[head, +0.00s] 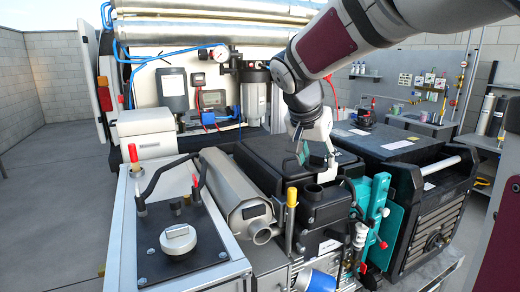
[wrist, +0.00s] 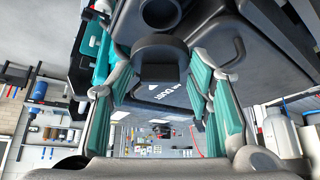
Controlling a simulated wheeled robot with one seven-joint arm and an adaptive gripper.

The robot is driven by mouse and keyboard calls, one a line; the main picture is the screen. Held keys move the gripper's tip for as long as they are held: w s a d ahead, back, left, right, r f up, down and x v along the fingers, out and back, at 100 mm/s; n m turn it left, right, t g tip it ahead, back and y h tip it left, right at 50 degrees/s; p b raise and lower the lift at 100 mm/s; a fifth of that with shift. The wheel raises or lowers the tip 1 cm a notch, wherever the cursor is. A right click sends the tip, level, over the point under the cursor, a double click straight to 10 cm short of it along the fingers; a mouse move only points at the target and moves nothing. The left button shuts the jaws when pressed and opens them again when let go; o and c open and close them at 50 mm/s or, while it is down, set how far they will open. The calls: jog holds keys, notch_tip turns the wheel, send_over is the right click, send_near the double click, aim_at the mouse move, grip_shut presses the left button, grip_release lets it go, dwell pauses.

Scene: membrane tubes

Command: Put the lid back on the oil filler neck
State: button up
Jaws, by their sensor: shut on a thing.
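My gripper (head: 316,160) is above the black engine housing in the head view, its fingers pointing down. In the wrist view its teal-padded fingers (wrist: 160,62) are shut on a black lid (wrist: 156,64), which has a rounded edge. In the head view the lid is hidden or too small to make out. A short black round neck with an open top (head: 313,189), which looks like the oil filler neck, stands just below the gripper. It shows at the top of the wrist view (wrist: 160,12), beyond the lid. The lid appears apart from the neck.
A silver muffler (head: 236,190) lies left of the black housing (head: 277,158). A yellow-topped handle (head: 291,198) and a teal bracket with levers (head: 378,200) rise close to the neck. A black ribbed unit (head: 438,205) stands at the right.

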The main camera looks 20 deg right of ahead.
aim_at(312, 169)
jog(key=shift+f+b, duration=0.9)
jog(key=shift+f, duration=1.55)
jog(key=shift+a+f+b, duration=0.1)
jog(key=shift+f+b, duration=0.1)
jog(key=shift+b, duration=0.4)
dwell(0.6)
jog(key=o, duration=1.5)
jog(key=shift+r, duration=0.15)
jog(key=shift+r+p, duration=1.85)
jog(key=shift+r, duration=1.5)
jog(key=shift+c, duration=0.5)
